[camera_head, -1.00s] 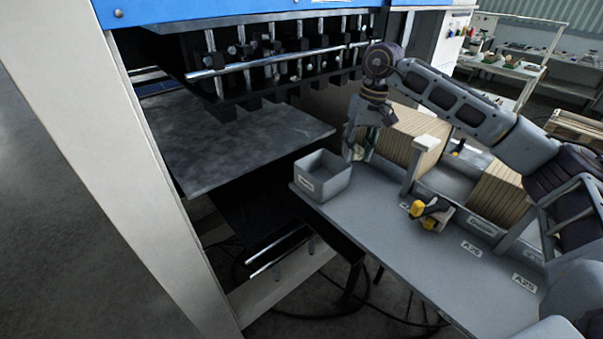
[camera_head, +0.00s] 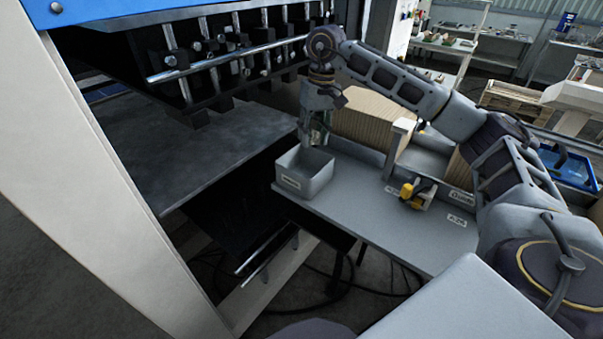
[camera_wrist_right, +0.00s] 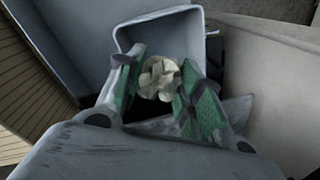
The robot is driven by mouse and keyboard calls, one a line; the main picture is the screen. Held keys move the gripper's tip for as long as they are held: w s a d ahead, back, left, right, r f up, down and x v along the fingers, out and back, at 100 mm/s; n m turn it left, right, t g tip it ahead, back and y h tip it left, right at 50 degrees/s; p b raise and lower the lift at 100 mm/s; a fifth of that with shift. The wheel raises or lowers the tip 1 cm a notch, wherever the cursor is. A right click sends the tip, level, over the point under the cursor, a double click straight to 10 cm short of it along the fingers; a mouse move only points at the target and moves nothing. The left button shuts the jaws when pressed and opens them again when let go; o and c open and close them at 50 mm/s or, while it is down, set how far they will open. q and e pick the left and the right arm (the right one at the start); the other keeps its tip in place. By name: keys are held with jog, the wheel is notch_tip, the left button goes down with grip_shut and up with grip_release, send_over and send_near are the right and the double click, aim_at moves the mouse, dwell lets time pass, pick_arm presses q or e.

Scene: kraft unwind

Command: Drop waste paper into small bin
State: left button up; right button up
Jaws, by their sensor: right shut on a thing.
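The waste paper (camera_wrist_right: 158,78) is a crumpled cream-coloured ball, seen in the right wrist view between the green-padded fingers. My right gripper (camera_wrist_right: 160,86) is shut on it. The small bin (camera_head: 307,178) is a grey open box with a white label, standing at the left end of the grey bench. In the head view my right gripper (camera_head: 316,134) is above the bin's back edge. In the wrist view the bin's rim (camera_wrist_right: 158,14) surrounds the paper from behind, with the paper over the opening. Fingers hide part of the inside. My left gripper is not in view.
The grey bench (camera_head: 372,218) has a clear stretch to the right of the bin. A yellow-and-black tool (camera_head: 418,193) stands on it. Stacked brown cardboard (camera_head: 375,128) is behind. A press with a metal plate (camera_head: 205,150) stands close on the left.

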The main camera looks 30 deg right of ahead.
jog(key=shift+f, duration=0.15)
jog(key=shift+f, duration=2.85)
jog(key=o, duration=0.8)
jog(key=shift+d+r, duration=0.2)
jog(key=shift+r, duration=1.8)
jog(key=shift+d+r, duration=0.25)
jog(key=shift+r, duration=1.75)
jog(key=shift+d+r, duration=0.2)
jog(key=shift+r, duration=1.8)
jog(key=shift+s+f, duration=0.1)
